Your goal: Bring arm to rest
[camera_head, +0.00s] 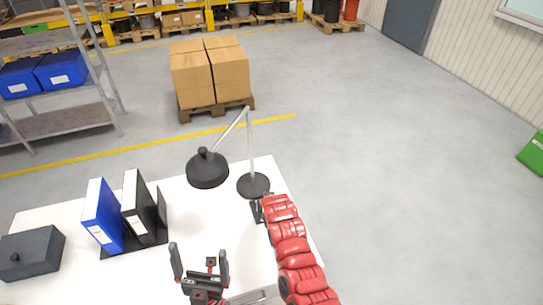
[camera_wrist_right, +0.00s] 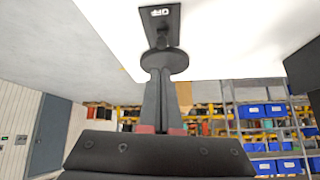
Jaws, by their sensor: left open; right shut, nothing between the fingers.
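My left gripper (camera_head: 199,252) is open over the white table at the bottom of the head view, with nothing visible between its fingers. My right arm (camera_head: 287,245) is red and reaches up from the bottom to the table's right edge. Its gripper lies just below the base (camera_head: 253,186) of the black desk lamp and is small and partly hidden there. In the right wrist view, the right gripper (camera_wrist_right: 158,80) is shut and empty. Its fingertips are near a dark round piece and a dark plate marked "OFF" (camera_wrist_right: 160,14); whether they touch cannot be told.
Beyond are cartons (camera_head: 210,73) on a pallet and a grey shelf (camera_head: 62,121).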

